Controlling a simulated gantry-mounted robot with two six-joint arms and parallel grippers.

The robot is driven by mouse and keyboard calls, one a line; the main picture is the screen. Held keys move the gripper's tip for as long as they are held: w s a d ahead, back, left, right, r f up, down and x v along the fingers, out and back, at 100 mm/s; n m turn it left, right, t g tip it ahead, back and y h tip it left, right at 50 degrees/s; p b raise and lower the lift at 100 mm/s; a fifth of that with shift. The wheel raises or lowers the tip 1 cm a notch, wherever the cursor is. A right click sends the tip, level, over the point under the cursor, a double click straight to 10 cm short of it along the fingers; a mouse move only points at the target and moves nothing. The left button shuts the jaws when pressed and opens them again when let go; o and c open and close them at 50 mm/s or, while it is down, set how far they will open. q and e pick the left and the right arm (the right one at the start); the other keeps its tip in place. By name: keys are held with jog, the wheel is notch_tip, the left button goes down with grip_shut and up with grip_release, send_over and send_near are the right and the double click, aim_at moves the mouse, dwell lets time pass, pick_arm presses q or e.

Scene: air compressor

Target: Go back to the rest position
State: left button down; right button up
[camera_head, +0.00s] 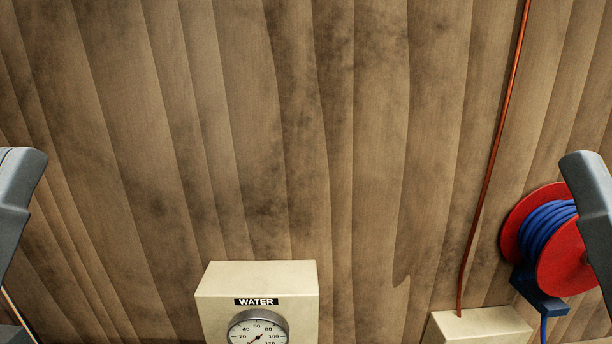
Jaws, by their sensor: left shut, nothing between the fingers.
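My left arm (18,195) shows as a grey link at the left edge of the head view. My left gripper (12,335) is only just in view at the bottom left corner, shut and empty, with most of it cut off by the frame. It is apart from the gauge box and touches nothing that I can see. My right arm (590,205) shows as a grey link at the right edge, in front of part of the hose reel. My right gripper is outside the view.
A cream box (257,280) labelled WATER carries a round gauge (258,329) at the bottom centre. A second cream box (480,325) has a copper pipe (492,160) rising from it. A red reel (562,262) holds blue hose (541,229). The wooden wall (300,130) is bare in the middle.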

pick_arm(q)
notch_tip(320, 180, up, 24)
jog(key=r+p, duration=0.1)
jog(key=p, duration=2)
pick_arm(e)
notch_tip(320, 180, up, 24)
jog(key=r, duration=0.1)
pick_arm(q)
notch_tip(320, 180, down, 34)
jog(key=b, duration=3.4)
jog(key=shift+f, duration=0.25)
pick_arm(e)
notch_tip(320, 180, down, 34)
jog(key=shift+f, duration=0.25)
